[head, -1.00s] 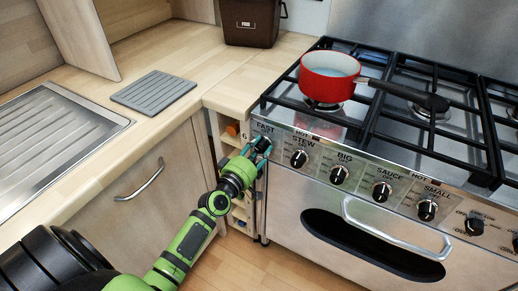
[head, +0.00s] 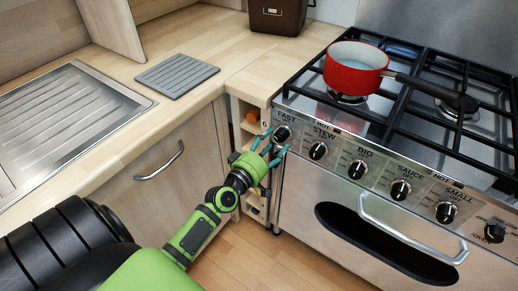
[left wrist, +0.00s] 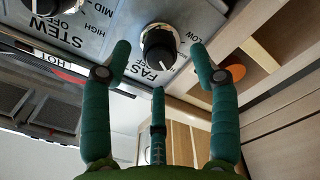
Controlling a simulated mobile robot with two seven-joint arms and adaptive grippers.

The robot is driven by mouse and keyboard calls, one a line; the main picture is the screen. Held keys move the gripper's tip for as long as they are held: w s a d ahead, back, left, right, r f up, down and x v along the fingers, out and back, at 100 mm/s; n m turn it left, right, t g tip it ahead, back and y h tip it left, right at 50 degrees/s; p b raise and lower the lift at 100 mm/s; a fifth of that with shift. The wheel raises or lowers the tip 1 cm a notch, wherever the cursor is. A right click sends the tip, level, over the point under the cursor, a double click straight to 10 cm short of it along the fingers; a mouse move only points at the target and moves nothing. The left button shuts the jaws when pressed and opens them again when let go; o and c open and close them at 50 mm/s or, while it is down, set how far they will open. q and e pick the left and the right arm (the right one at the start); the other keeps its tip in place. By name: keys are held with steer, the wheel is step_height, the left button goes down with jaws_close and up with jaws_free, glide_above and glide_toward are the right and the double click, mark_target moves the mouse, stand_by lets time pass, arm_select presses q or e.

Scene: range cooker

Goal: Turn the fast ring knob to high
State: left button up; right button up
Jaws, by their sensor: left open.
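The fast ring knob (head: 281,133), black with a pale rim, is at the left end of the cooker's front panel, under its FAST label. In the left wrist view the knob (left wrist: 160,50) appears above the upside-down FAST and OFF lettering, with LOW and HIGH marks nearby. My left gripper (head: 276,141) is open just in front of it. In the left wrist view its teal fingers (left wrist: 160,47) stand to either side of the knob with clear gaps, and a third finger is below. The knob's exact setting is hard to read. My right gripper is not in view.
The STEW knob (head: 318,151) is close to the right, with several more knobs beyond. A red pan (head: 354,75) stands on the hob above. A wooden shelf unit (head: 252,112) borders the cooker on the left. The oven handle (head: 410,240) sticks out lower right.

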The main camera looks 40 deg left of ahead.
arm_select(q)
steer(key=s, duration=0.8)
steer(key=shift+s, duration=0.2)
steer(key=s+d+f+m+g+p, duration=0.25)
steer(key=s+f+g, duration=0.2)
steer(key=f, duration=0.95)
steer(key=s+d+f+m+g+p, duration=0.1)
steer(key=s+f+m+g, duration=0.4)
steer(key=f, duration=0.9)
steer(key=s+d+f+m+g+p, duration=0.1)
steer(key=s+d+f+m+g, duration=0.1)
steer(key=s+f, duration=0.5)
steer(key=s+d+f+m+g+p, duration=0.1)
steer(key=s+f+m+g, duration=0.4)
steer(key=s, duration=1.5)
step_height(320, 180, down, 2)
steer(key=shift+s+d, duration=0.15)
steer(key=shift+d, duration=0.45)
